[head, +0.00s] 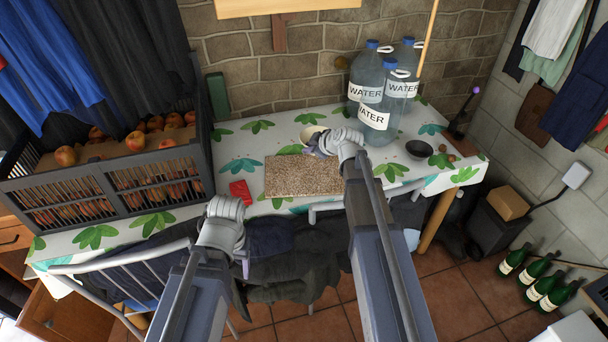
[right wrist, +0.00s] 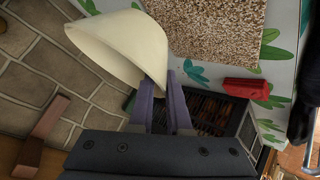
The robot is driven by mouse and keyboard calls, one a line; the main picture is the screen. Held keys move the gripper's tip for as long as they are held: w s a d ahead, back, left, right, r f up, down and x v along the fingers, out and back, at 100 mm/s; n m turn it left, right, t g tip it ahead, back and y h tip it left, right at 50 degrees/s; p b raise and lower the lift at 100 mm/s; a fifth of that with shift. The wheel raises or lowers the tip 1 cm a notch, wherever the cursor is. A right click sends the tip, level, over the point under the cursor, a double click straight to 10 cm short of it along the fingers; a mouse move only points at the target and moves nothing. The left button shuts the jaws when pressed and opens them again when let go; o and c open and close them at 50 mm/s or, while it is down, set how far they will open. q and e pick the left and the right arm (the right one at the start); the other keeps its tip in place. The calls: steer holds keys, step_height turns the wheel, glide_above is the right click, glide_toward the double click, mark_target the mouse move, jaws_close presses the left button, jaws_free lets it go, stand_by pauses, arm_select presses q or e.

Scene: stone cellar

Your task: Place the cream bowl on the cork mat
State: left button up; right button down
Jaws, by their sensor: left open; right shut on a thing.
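The cream bowl (head: 312,133) is at the back of the table in the head view, partly hidden by my right gripper (head: 322,148). The right wrist view shows the bowl (right wrist: 125,45) large and tilted, with its rim between the fingers of my right gripper (right wrist: 160,105), which is shut on it. The speckled brown cork mat (head: 303,178) lies flat on the table, left of and nearer than the bowl; its surface (right wrist: 215,35) is bare. My left gripper (head: 243,262) is open and empty, in front of the table's near edge.
A red object (head: 240,191) lies left of the mat. A dark crate of apples (head: 110,180) fills the table's left side. Water bottles (head: 375,121) stand behind right. A dark bowl (head: 419,149) sits right. A chair (head: 150,262) with dark clothing stands in front.

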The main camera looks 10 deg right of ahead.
steer(key=shift+f+b, duration=4.95)
steer(key=shift+b, duration=0.05)
steer(key=shift+f, duration=0.1)
steer(key=shift+f, duration=0.15)
steer(key=c, duration=0.9)
jaws_free()
steer(key=shift+o, duration=0.2)
steer(key=shift+r, duration=0.25)
steer(key=p+v, duration=0.7)
steer(key=v, duration=0.5)
steer(key=shift+p, duration=0.35)
